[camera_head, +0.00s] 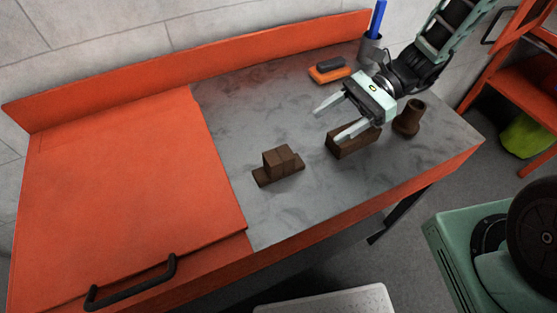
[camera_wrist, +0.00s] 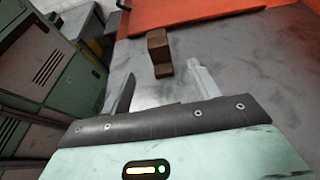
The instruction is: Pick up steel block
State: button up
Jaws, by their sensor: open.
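Two dark brown blocks stand on the grey marbled worktop; I cannot tell from colour which is the steel block. A plain rectangular block (camera_head: 352,145) is at the right, partly hidden behind my gripper in the head view. A stepped block (camera_head: 281,163) sits left of it, and shows ahead of my fingers in the wrist view (camera_wrist: 158,50). My gripper (camera_head: 327,127) is open, its fingers spread and pointing left, with the nearer finger overlapping the rectangular block in the picture. The wrist view shows nothing clearly held between the fingers (camera_wrist: 161,72).
A brown flared cylinder (camera_head: 409,118) stands close right of the rectangular block. An orange and dark eraser-like item (camera_head: 330,71) and a grey cup (camera_head: 370,48) with a blue object are at the back. An orange panel with a black handle (camera_head: 135,285) covers the left.

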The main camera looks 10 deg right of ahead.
aim_at(291, 151)
jog(key=p+x, duration=0.2)
jog(key=x, duration=1)
jog(key=shift+s+a, duration=0.1)
jog(key=shift+s, duration=0.1)
grip_shut()
